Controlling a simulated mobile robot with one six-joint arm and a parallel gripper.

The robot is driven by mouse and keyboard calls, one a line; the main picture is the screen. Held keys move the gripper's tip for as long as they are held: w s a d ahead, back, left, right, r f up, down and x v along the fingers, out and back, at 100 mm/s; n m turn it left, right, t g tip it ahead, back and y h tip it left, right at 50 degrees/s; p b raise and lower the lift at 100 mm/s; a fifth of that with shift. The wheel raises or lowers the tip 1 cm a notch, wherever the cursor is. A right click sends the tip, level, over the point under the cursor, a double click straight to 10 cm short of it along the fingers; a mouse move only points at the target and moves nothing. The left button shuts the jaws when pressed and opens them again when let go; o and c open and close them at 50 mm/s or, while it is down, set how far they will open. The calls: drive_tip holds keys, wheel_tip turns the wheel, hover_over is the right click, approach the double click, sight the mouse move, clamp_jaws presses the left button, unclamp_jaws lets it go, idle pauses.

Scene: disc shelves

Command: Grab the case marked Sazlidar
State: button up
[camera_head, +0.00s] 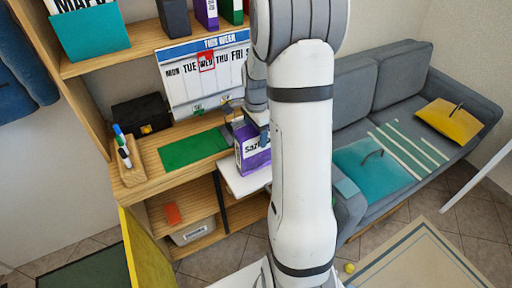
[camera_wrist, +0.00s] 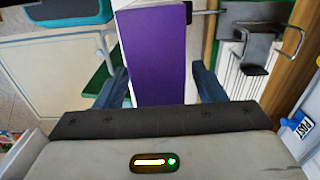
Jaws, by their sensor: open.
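The purple and white case (camera_head: 253,158) stands on a small white ledge beside the wooden desk in the head view. Its visible letters read "Saz"; my arm covers the rest. In the wrist view the purple face of the case (camera_wrist: 152,55) lies between the two blue fingers of my gripper (camera_wrist: 157,72). In the head view my gripper (camera_head: 264,135) is at the top of the case, partly hidden by my arm.
A week calendar board (camera_head: 203,75) stands behind the case. A green mat (camera_head: 193,149), a pen holder (camera_head: 126,157) and a black box (camera_head: 141,116) are on the desk. Other cases (camera_head: 206,12) stand on the upper shelf. A grey sofa (camera_head: 356,92) is at right.

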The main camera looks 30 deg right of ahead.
drive_tip(key=shift+c, duration=0.2)
clamp_jaws()
idle(0.4)
